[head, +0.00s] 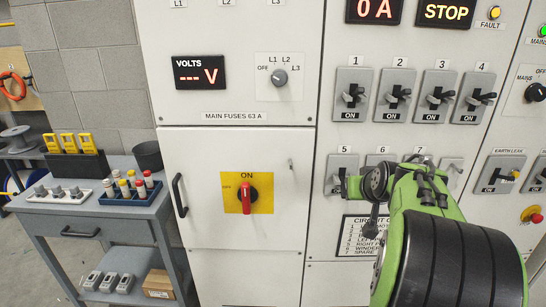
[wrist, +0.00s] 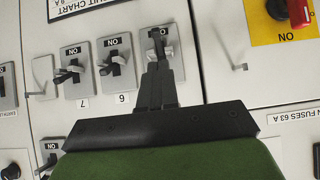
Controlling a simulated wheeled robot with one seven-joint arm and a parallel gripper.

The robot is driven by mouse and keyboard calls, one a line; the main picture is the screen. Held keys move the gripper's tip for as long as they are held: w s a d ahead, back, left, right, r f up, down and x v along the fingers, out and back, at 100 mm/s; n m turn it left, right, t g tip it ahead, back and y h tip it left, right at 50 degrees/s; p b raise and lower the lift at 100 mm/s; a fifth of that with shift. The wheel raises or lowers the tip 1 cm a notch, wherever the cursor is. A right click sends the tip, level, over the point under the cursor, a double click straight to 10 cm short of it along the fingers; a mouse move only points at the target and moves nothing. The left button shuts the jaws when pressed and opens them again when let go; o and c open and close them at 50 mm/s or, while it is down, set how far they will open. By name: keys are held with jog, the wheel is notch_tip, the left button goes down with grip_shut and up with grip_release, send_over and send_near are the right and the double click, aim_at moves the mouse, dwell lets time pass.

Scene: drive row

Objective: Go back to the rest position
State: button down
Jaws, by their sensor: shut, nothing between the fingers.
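My gripper (head: 352,187) is in front of the lower row of breaker switches on the panel, at switch 5 (head: 338,162). In the wrist view, which shows the panel upside down, the fingers of my gripper (wrist: 157,72) are together and empty, right at the lever of switch 5 (wrist: 161,36). Whether they touch it I cannot tell. Switch 6 (wrist: 116,62) and switch 7 (wrist: 75,70) stand beside it. My green arm covers much of the lower right of the panel in the head view.
The red rotary handle (head: 246,195) on its yellow plate stands upright at ON. A door handle (head: 179,195) juts out left of it. A grey trolley (head: 105,225) with fuses and yellow meters stands at the left. Switches 1 to 4 (head: 350,96) sit above my gripper.

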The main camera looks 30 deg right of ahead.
jog(key=s+a+r+n+y+p, duration=0.1)
jog(key=a+r, duration=0.1)
jog(key=a, duration=0.7)
jog(key=s+a+r+n+y+p, duration=0.1)
jog(key=a+n+y+p, duration=0.1)
jog(key=a, duration=0.7)
jog(key=s+a+f+n+g+y+p, duration=0.2)
jog(key=s+a+n+g, duration=0.1)
jog(key=s+a, duration=1.1)
jog(key=shift+s+f, duration=0.3)
jog(key=shift+s, duration=0.4)
jog(key=shift+d, duration=0.1)
